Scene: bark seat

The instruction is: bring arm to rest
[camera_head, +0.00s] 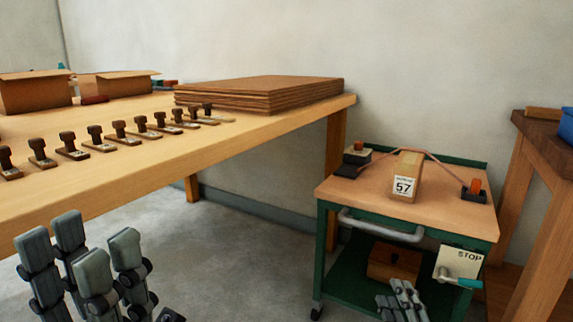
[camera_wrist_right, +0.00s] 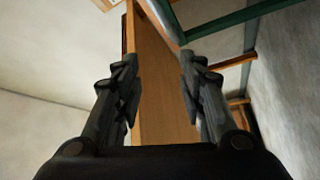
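My left gripper (camera_head: 84,262) is at the lower left of the head view, in front of the workbench's front edge. Its grey fingers point up, stand apart and hold nothing that I can see. My right gripper (camera_head: 403,300) is low at the bottom of the head view, in front of the green cart. In the right wrist view my right gripper (camera_wrist_right: 160,92) has its fingers wide apart with nothing between them. A wooden surface and green frame bars show beyond the fingers there.
The workbench (camera_head: 255,128) carries a row of stamps (camera_head: 97,138), a stack of brown sheets (camera_head: 262,93) and cardboard boxes (camera_head: 35,92). A wooden table (camera_head: 545,150) stands at right.

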